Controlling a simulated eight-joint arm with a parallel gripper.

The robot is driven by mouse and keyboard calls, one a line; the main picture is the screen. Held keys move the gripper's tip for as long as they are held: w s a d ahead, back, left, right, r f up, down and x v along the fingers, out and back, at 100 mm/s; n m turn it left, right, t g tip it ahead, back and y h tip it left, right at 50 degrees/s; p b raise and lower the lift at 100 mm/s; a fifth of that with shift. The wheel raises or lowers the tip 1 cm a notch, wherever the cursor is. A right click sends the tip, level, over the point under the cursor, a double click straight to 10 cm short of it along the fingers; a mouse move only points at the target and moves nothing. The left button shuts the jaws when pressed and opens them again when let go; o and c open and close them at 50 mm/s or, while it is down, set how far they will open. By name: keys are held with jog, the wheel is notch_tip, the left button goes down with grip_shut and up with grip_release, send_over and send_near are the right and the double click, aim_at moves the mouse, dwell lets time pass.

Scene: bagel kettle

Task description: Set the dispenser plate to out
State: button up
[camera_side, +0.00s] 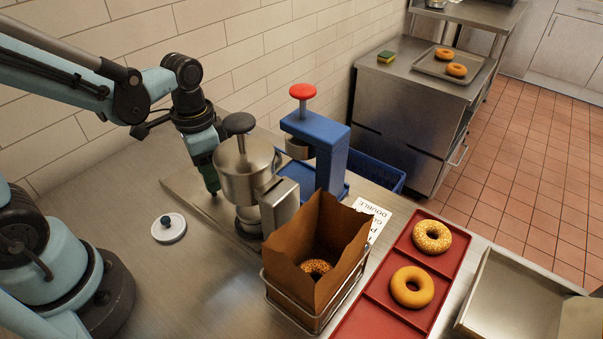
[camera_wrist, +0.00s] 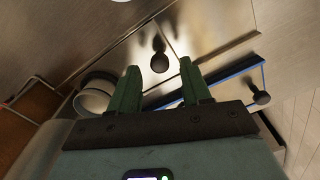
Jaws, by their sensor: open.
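A silver dispenser (camera_side: 247,170) with a black top knob stands on a metal base at the counter's middle. Next to it stands a blue dispenser (camera_side: 318,150) with a red top knob. My gripper (camera_side: 210,182) points down beside the silver dispenser, on its left. In the wrist view my gripper (camera_wrist: 160,75) has its two green fingers apart with nothing between them. A dark knob (camera_wrist: 159,60) shows just beyond and between the fingertips, apart from them. A second dark knob (camera_wrist: 260,96) shows to the right by a blue edge. Whether a plate is in or out I cannot tell.
A brown paper bag (camera_side: 340,232) with a bagel inside stands in a wire holder in front of the dispensers. A red tray (camera_side: 375,318) holds two bagels. A white round lid (camera_side: 168,236) lies on the counter at left. Counter space around the lid is clear.

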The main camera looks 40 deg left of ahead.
jog(key=shift+f, duration=1.7)
grip_shut()
